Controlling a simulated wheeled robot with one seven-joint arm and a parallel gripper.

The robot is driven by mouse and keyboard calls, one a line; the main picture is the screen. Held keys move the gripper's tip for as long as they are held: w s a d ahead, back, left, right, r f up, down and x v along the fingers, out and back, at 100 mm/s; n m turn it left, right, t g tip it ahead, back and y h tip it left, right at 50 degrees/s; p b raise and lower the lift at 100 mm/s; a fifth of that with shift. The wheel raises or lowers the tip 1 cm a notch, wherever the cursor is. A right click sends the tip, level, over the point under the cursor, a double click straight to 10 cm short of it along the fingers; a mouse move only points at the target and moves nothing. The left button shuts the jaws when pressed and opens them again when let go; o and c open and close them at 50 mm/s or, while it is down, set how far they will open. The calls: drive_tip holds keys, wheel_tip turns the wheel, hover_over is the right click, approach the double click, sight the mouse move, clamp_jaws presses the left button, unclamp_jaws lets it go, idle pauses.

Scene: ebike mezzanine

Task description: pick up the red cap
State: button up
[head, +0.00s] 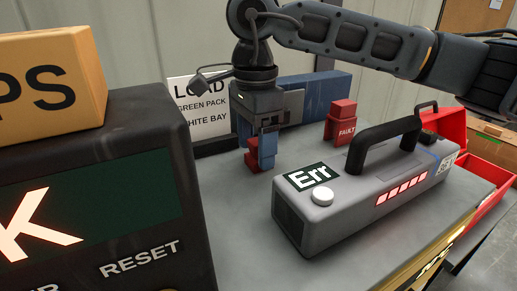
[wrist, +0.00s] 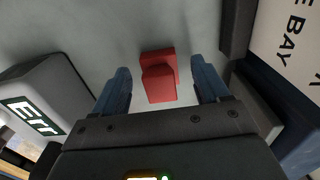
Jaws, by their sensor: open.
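A red piece, which I take for the red cap (wrist: 158,82), has a wide base and a narrower block on it. In the wrist view it lies between the two blue fingers of my gripper (wrist: 161,76), with a gap on each side. In the head view the red cap (head: 251,162) shows low on the grey tabletop, partly hidden by my gripper (head: 262,160). My gripper is open, pointing down with its fingers around the cap; I cannot tell whether a finger touches it.
A red block marked FAULT (head: 341,123) stands behind a grey battery case (head: 350,200) with a black handle and "Err" screen. A blue box (head: 315,95) and white sign (head: 195,97) stand behind. A dark console (head: 110,190) fills the left. A red bin (head: 490,180) is at right.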

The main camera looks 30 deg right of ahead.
drive_tip(key=shift+f, duration=0.8)
drive_tip(key=c, duration=1.1)
drive_tip(key=shift+r, duration=0.15)
